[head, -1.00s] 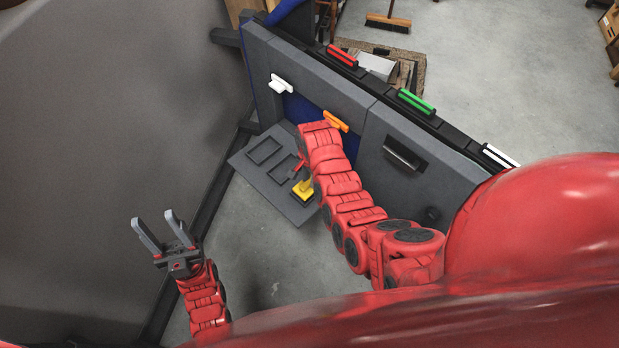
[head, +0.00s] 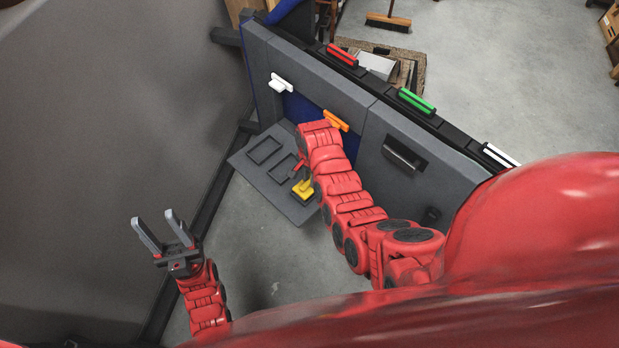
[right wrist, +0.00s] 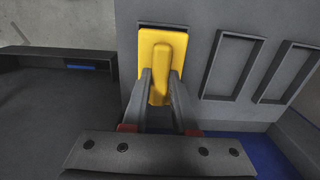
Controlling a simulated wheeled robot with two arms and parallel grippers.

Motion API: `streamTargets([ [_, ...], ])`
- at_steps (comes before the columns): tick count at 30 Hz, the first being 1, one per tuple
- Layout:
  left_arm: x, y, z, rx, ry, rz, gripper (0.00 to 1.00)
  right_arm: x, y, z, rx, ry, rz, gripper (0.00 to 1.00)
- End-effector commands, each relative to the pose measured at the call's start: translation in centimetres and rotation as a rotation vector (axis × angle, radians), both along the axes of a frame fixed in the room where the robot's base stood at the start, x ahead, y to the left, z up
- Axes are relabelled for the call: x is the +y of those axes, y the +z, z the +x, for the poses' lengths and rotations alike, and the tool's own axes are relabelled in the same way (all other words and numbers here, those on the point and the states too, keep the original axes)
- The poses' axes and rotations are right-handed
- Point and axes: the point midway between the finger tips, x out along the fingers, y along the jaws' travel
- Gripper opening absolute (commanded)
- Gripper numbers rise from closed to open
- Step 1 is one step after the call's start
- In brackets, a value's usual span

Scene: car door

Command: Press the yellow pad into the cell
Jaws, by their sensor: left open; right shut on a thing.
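The yellow pad (head: 301,190) is at the near right cell of the grey panel in the head view. It also shows in the right wrist view (right wrist: 161,50), lying over the cell (right wrist: 162,28), whose dark far rim shows beyond it. The pad covers most of this cell, and I cannot tell how deep it sits. My right gripper (right wrist: 161,76) is shut on the pad's raised handle; in the head view its arm hides part of it. My left gripper (head: 155,225) is open and empty at the lower left, far from the panel.
Two empty cells (right wrist: 234,64) (right wrist: 287,72) lie beside the pad. Floor around my left gripper is clear.

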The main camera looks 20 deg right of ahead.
Motion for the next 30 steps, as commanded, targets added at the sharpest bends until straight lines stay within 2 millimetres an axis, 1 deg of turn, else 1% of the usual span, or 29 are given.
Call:
streamTargets([
  [16,0.0,-0.1,0.0,0.000,0.000,0.000,0.50,0.0,-0.1,0.0,0.000,0.000,0.000,0.00],
  [30,0.0,-0.9,0.0,0.000,0.000,0.000,0.50,0.0,-1.1,0.0,0.000,0.000,0.000,0.00],
])
